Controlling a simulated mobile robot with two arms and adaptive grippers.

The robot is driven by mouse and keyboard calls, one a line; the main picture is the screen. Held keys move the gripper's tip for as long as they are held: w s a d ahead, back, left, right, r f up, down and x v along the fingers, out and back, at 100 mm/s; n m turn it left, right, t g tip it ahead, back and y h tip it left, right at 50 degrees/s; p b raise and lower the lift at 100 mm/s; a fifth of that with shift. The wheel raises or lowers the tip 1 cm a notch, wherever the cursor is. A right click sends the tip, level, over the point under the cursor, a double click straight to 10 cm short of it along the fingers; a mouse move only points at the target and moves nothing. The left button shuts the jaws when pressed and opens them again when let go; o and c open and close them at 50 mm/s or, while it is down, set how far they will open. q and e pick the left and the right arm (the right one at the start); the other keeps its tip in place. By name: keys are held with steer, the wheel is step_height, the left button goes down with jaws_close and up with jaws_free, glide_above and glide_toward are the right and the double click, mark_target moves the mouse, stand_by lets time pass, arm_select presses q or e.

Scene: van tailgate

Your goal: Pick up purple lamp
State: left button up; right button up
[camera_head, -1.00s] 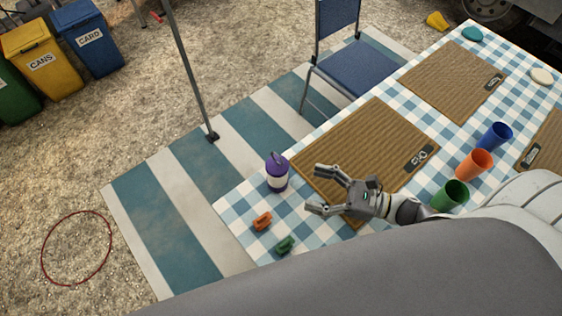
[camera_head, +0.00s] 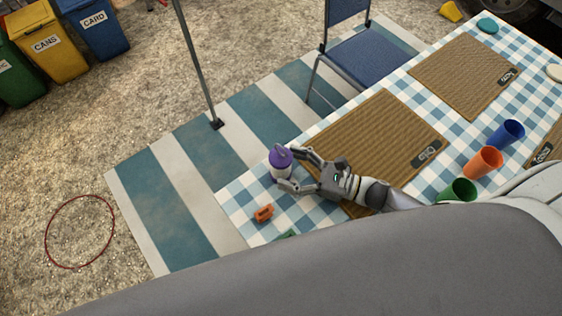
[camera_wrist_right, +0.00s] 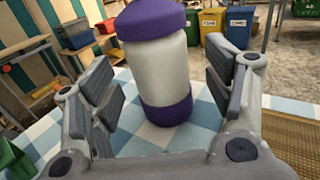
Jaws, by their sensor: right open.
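The purple lamp (camera_head: 280,158) has a purple top and base with a whitish middle. It stands upright near the left corner of the checkered table (camera_head: 236,200). My right gripper (camera_head: 290,170) is open, with its fingers on either side of the lamp. In the right wrist view, the lamp (camera_wrist_right: 157,70) stands between the two open fingers (camera_wrist_right: 160,100), with a visible gap at each side. The lamp's top is cut off by the upper edge there. My left gripper is not in view.
An orange object (camera_head: 264,212) lies on the table near the lamp, with a green one (camera_head: 287,234) partly hidden below. A woven placemat (camera_head: 390,125) lies to the right. Green (camera_head: 455,192), orange (camera_head: 484,161) and blue (camera_head: 507,133) cups stand farther right. A blue chair (camera_head: 360,65) stands behind the table.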

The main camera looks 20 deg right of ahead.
mark_target(280, 165)
steer(key=shift+x, duration=1.55)
steer(key=c, duration=1.2)
steer(key=shift+c, duration=0.4)
steer(key=shift+r, duration=0.15)
